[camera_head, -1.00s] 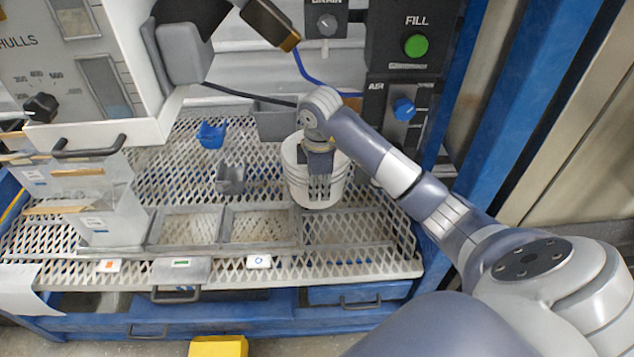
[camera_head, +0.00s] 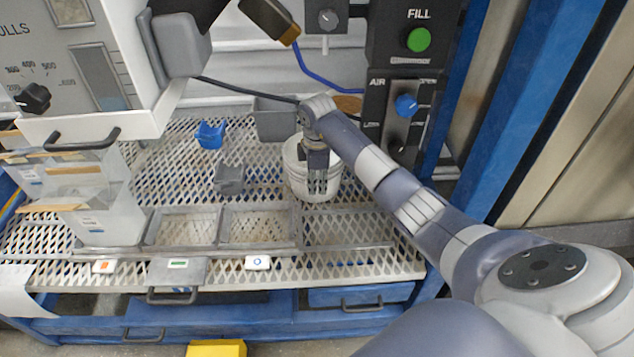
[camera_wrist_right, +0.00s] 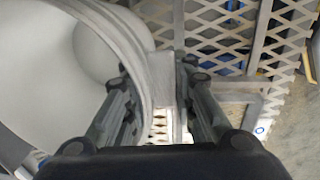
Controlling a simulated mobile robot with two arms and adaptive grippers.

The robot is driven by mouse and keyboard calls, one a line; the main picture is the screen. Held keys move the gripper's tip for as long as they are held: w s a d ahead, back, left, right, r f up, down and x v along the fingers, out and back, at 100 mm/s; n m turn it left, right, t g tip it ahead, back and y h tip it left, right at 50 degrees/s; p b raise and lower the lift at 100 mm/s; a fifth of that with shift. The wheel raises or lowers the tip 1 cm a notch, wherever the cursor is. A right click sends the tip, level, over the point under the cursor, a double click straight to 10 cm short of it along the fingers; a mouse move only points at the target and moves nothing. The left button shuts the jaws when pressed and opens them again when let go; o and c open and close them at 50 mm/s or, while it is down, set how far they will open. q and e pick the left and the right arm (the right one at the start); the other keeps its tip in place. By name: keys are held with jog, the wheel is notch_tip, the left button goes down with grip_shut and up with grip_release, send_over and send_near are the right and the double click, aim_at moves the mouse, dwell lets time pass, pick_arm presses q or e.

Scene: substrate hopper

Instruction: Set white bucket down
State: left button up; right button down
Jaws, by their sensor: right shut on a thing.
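The white bucket (camera_head: 296,176) is upright at the right-hand back part of the grated bench in the head view. My right gripper (camera_head: 318,185) points down at its near right side, shut on the bucket's rim. In the right wrist view the bucket's rim and wall (camera_wrist_right: 95,30) run between the two fingers (camera_wrist_right: 160,110), with the white interior to the left. I cannot tell whether the bucket's base touches the grate. My left gripper is not in view.
The mesh bench top (camera_head: 180,165) holds a blue scoop (camera_head: 210,135), a grey scoop (camera_head: 229,179) and a grey bin (camera_head: 275,120). Framed recesses (camera_head: 258,226) line the front. A clear-sided container (camera_head: 100,205) stands left. The control panel (camera_head: 400,80) rises behind right.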

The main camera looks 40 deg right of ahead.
dwell(0.3)
jog(key=c, duration=1.3)
grip_release()
jog(key=shift+c, duration=0.2)
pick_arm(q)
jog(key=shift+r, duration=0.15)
pick_arm(e)
jog(key=shift+r, duration=0.2)
pick_arm(q)
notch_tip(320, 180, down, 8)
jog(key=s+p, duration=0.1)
jog(key=p, duration=0.1)
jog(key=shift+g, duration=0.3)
pick_arm(e)
notch_tip(320, 180, up, 12)
jog(key=s, duration=0.1)
jog(key=shift+a+f, duration=0.15)
jog(key=shift+a, duration=0.15)
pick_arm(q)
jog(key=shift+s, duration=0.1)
pick_arm(e)
jog(key=shift+s, duration=0.1)
